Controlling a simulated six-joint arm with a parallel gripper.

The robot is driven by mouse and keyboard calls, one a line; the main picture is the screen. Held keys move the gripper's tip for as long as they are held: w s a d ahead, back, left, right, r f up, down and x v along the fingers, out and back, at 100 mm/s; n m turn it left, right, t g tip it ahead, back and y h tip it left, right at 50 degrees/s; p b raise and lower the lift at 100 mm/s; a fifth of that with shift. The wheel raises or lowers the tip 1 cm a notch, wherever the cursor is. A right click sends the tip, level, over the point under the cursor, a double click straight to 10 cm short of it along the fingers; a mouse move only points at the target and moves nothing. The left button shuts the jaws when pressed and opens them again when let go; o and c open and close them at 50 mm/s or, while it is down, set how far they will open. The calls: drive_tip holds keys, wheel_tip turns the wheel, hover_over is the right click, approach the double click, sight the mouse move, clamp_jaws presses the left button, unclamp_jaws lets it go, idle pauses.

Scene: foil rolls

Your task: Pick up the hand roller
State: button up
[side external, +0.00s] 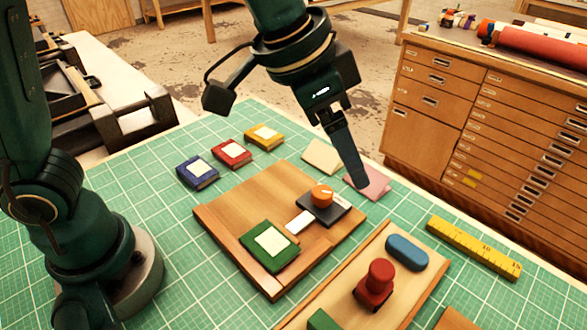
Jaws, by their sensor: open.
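I cannot tell for certain which item is the hand roller. A wooden tray at the lower right holds a red knobbed tool (376,287), upright, and a blue rounded bar (407,252) lying behind it. On the wooden board (240,210) in the middle sits a black plate with an orange knob (322,196), with a white piece (299,222) beside it. My gripper (359,184) points down above the mat, just right of the orange knob. It is open and holds nothing visible; its fingers overlap in this view.
A green booklet (270,246) lies on the board. Blue (197,172), red (232,154) and yellow (264,137) booklets lie behind it. Cream (322,156) and pink (374,183) pads lie near my gripper. A yellow ruler (473,246) lies at the right.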

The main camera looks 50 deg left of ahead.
sight(379, 268)
drive_tip(key=s+d+f+m, duration=0.1)
drive_tip(key=d+f, duration=0.1)
drive_tip(key=s+d+f+m+g, duration=0.1)
drive_tip(key=d+f, duration=0.2)
drive_tip(key=d+f+g, duration=0.1)
drive_tip(key=d+f, duration=0.2)
drive_tip(key=shift+s+d+m, duration=0.15)
drive_tip(key=shift+s+m, duration=0.25)
drive_tip(key=shift+d+f, duration=0.15)
drive_tip(key=shift+f, duration=0.25)
drive_tip(key=shift+x, duration=2.1)
clamp_jaws()
